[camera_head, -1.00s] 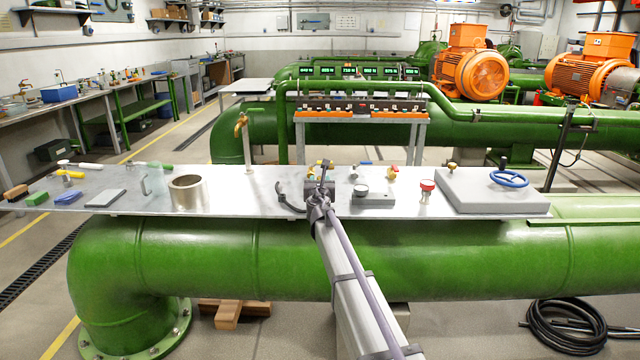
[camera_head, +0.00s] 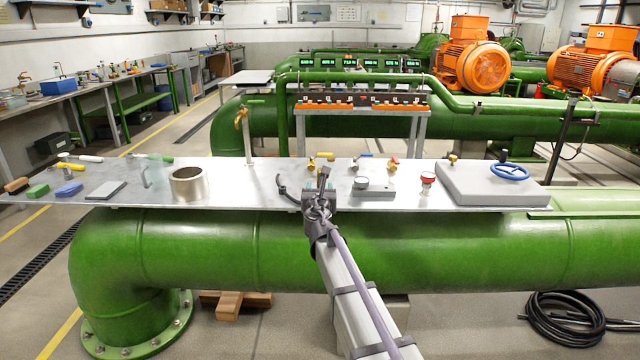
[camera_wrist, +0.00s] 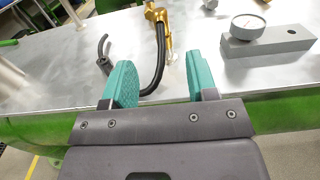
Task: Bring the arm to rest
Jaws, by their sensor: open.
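My gripper (camera_head: 323,183) is over the front edge of the metal bench top (camera_head: 235,198), at the end of my arm. In the wrist view its two teal fingers (camera_wrist: 160,80) stand wide apart with nothing held between them. A black curved hose (camera_wrist: 159,62) passes behind the gap between the fingers. It leads up towards a brass valve (camera_wrist: 158,17) on the bench. In the head view the arm itself hides part of the bench edge.
A grey block with a round gauge (camera_head: 374,187) lies right of the gripper. Further right are a red-topped valve (camera_head: 427,181) and a grey box with a blue handwheel (camera_head: 490,185). A metal ring (camera_head: 187,184) stands left. A large green pipe (camera_head: 200,245) runs below.

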